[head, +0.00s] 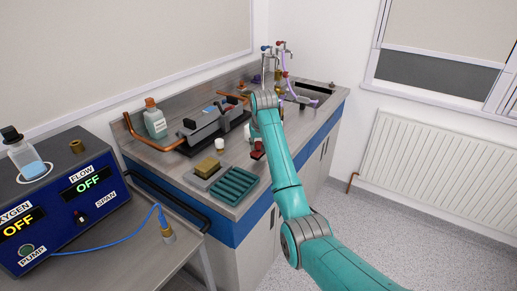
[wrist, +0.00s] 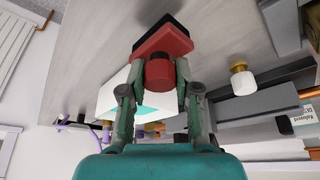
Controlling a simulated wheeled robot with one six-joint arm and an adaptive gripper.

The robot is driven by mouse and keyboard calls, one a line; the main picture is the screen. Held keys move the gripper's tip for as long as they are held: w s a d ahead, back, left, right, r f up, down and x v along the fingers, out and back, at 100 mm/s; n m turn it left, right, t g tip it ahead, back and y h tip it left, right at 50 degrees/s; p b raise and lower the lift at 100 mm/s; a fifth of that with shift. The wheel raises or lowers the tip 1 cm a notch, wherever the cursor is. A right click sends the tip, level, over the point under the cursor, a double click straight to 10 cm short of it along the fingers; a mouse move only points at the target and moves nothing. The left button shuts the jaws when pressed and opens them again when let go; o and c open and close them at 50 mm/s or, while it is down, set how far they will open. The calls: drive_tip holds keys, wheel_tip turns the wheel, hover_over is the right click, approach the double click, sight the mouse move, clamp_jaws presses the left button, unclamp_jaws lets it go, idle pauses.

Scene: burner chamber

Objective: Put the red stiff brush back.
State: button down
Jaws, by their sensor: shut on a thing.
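My gripper (wrist: 160,85) is shut on the red knob handle of the red stiff brush (wrist: 163,43) in the wrist view. The brush has a red block with a dark bristle part on its far side, pointing away from my gripper. In the head view the red brush (head: 258,154) is at the end of my arm, over the front part of the bench (head: 171,163). My arm partly hides the gripper there. Whether the bristles touch the bench top cannot be told.
A green ribbed tray (head: 233,184) and a sponge (head: 207,167) on a grey tray lie left of the brush, near the front edge. A grey burner unit (head: 212,128), bottle (head: 155,120) and sink taps (head: 281,52) stand further back.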

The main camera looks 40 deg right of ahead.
drive_tip(key=shift+f, duration=0.9)
drive_tip(key=shift+f, duration=0.15)
drive_tip(key=c, duration=0.8)
unclamp_jaws()
drive_tip(key=shift+c, duration=0.2)
drive_tip(key=v, duration=1.2)
